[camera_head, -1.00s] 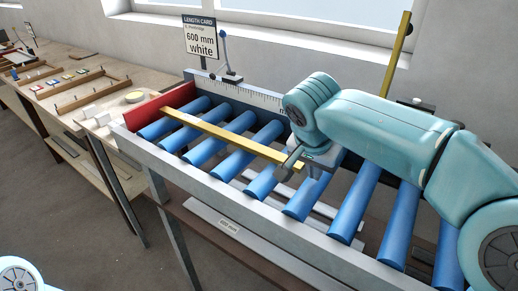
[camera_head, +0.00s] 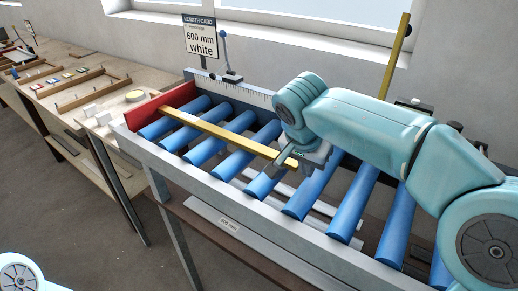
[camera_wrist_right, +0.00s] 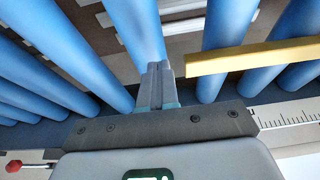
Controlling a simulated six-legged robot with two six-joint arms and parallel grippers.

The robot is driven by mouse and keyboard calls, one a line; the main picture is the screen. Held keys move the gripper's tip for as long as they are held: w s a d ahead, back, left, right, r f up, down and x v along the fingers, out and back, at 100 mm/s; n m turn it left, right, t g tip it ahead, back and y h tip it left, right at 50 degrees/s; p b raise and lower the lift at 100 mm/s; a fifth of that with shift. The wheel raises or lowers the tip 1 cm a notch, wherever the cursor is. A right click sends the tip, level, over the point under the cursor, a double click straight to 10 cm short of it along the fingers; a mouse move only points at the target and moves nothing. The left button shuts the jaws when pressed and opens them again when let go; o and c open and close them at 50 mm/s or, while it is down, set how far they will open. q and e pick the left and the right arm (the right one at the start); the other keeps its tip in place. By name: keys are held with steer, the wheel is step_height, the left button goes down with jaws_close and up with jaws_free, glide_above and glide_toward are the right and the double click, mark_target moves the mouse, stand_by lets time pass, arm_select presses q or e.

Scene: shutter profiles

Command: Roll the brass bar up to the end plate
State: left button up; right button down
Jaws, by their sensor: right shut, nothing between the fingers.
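The brass bar (camera_head: 225,133) lies lengthwise across several blue rollers (camera_head: 233,162). Its far left end is at the red end plate (camera_head: 150,110); I cannot tell whether they touch. My right gripper (camera_head: 286,158) is at the bar's other end, low over the rollers, and partly covers that end. In the right wrist view, the shut, empty fingers (camera_wrist_right: 160,68) stand just beside the near end of the bar (camera_wrist_right: 250,57), with a narrow gap showing. My left gripper is out of view.
A ruled scale (camera_head: 245,92) runs along the back rail, with a stop lever (camera_head: 226,60) on it. A length card (camera_head: 200,38) reads 600 mm white. An upright yellow bar (camera_head: 396,55) leans at the back. A side bench (camera_head: 75,95) holds small trays.

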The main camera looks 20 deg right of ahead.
steer(key=shift+w+a+p, duration=0.6)
steer(key=shift+w+a, duration=0.1)
steer(key=shift+w, duration=0.05)
steer(key=shift+s+d, duration=0.1)
steer(key=shift+d, duration=0.05)
stand_by(0.8)
steer(key=shift+s+d+f+b, duration=0.1)
steer(key=shift+s+d+b, duration=0.25)
steer(key=shift+b, duration=0.1)
steer(key=shift+s, duration=0.15)
step_height(320, 180, up, 7)
steer(key=p, duration=0.5)
steer(key=shift+f, duration=0.15)
steer(key=shift+p, duration=0.3)
